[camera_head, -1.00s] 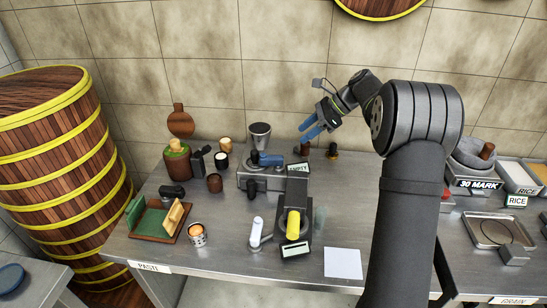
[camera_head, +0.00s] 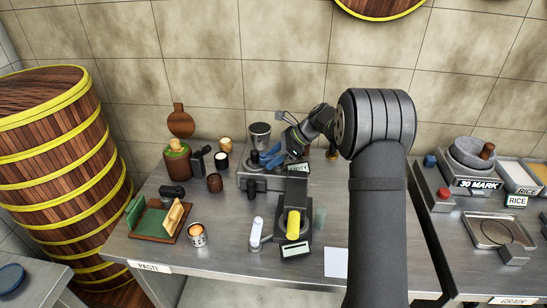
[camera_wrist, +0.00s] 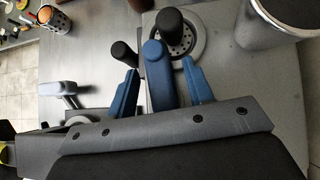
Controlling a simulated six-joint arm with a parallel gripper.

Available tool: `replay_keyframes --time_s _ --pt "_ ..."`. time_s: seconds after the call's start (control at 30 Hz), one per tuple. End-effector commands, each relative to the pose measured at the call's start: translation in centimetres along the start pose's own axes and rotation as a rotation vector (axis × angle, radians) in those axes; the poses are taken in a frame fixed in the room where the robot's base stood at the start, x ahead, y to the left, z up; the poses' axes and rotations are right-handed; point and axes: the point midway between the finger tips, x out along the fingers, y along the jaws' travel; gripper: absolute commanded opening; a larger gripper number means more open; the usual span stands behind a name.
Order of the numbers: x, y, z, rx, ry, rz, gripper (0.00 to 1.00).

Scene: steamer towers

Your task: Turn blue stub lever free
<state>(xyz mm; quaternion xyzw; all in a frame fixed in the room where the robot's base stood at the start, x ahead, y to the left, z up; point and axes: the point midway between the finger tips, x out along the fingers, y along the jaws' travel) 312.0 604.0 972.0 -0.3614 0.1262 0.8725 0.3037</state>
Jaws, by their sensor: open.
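The blue stub lever (camera_wrist: 158,75) has a rounded end and shows in the wrist view between the two blue fingers of my gripper (camera_wrist: 161,88). The fingers are open, one on each side, with a small gap visible beside the lever. In the head view my gripper (camera_head: 272,157) is over the grey metal machine (camera_head: 262,184) on the bench, and its fingers largely cover the lever there. A black knob (camera_wrist: 123,52) stands just left of the lever in the wrist view, and another black knob (camera_wrist: 174,22) rises behind it over a round perforated plate (camera_wrist: 187,45).
A metal cup (camera_head: 260,132) stands close behind the machine. A yellow-handled unit (camera_head: 293,224) and a white lever (camera_head: 257,230) are in front.

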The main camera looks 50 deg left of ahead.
Motion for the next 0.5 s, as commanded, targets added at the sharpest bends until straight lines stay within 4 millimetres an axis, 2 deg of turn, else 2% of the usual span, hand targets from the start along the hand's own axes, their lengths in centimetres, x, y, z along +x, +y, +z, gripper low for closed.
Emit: replay_keyframes --time_s 0.1,0.13,0.33,0.5 --pt "-0.02 0.00 0.00 0.000 0.000 0.000 0.47" --pt "-0.02 0.00 0.00 0.000 0.000 0.000 0.43" --pt "-0.04 0.00 0.01 0.000 0.000 0.000 0.04" --pt "-0.05 0.00 0.01 -0.003 0.000 0.003 0.03"
